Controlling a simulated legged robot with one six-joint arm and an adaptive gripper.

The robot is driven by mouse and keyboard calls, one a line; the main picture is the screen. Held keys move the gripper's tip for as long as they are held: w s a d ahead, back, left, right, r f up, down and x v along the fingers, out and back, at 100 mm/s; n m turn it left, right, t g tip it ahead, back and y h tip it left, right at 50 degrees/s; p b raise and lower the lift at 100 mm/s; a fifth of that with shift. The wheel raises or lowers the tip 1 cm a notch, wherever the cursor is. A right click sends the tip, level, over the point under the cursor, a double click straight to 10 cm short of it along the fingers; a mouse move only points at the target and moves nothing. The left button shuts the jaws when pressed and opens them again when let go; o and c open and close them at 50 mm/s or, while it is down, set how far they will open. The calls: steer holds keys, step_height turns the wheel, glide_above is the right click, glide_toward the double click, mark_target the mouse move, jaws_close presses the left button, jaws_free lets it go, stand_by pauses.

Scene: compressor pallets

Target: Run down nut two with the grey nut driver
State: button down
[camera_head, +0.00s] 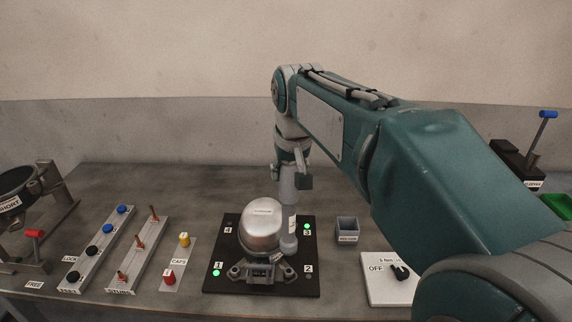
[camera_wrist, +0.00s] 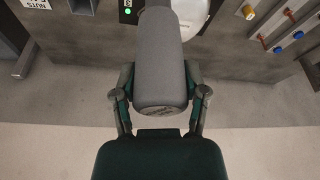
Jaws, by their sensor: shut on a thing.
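My gripper (camera_head: 292,178) points down and is shut on the grey nut driver (camera_head: 289,212), which is upright. In the wrist view the grey driver (camera_wrist: 160,60) fills the space between the two fingers. Its lower end is at the right side of the silver compressor (camera_head: 261,222); whether it touches a nut cannot be told. The compressor stands on a black plate (camera_head: 222,286) marked 1 to 4 at the corners. The lamps at 1 (camera_head: 216,272) and 3 (camera_head: 306,226) are green; those at 2 (camera_head: 308,276) and 4 (camera_head: 230,223) are dark. Nut two is not clearly visible.
Left of the plate are a rack with blue and black knobs (camera_head: 97,250), a rack of pegs (camera_head: 138,250) and yellow and red caps (camera_head: 184,240). Right are a small grey bin (camera_head: 347,229) and a white panel marked OFF (camera_head: 376,290). My arm hides the table's right part.

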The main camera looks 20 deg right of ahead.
mark_target(289, 209)
steer(key=shift+f, duration=5)
stand_by(2.4)
steer(key=shift+r, duration=0.15)
